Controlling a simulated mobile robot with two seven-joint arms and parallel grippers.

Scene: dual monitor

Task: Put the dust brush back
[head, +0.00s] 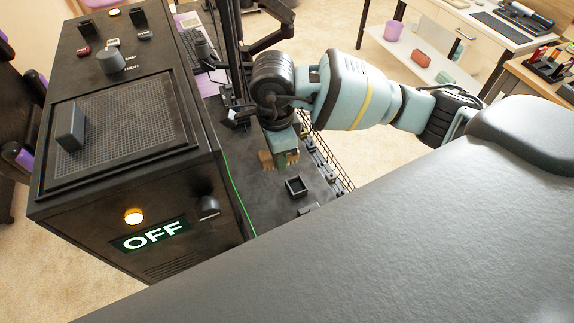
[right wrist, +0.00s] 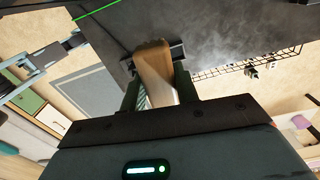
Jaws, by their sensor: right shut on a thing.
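My right gripper (head: 281,160) is shut on the dust brush (head: 265,160), whose tan part shows at the fingertips in the head view. In the right wrist view the brush (right wrist: 155,75) is a tan, wood-like piece between the two dark fingers of the right gripper (right wrist: 158,92). A small square black holder (head: 297,187) stands on the dark tabletop, right of and nearer than the gripper. In the right wrist view the holder (right wrist: 178,50) lies behind the brush and is partly hidden. I cannot tell the gap between them. A blue-grey arm part, apparently mine, shows at left there; its jaw state is unclear.
A large black box (head: 120,130) with an "OFF" display stands left of the gripper. A monitor arm (head: 262,40) rises behind.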

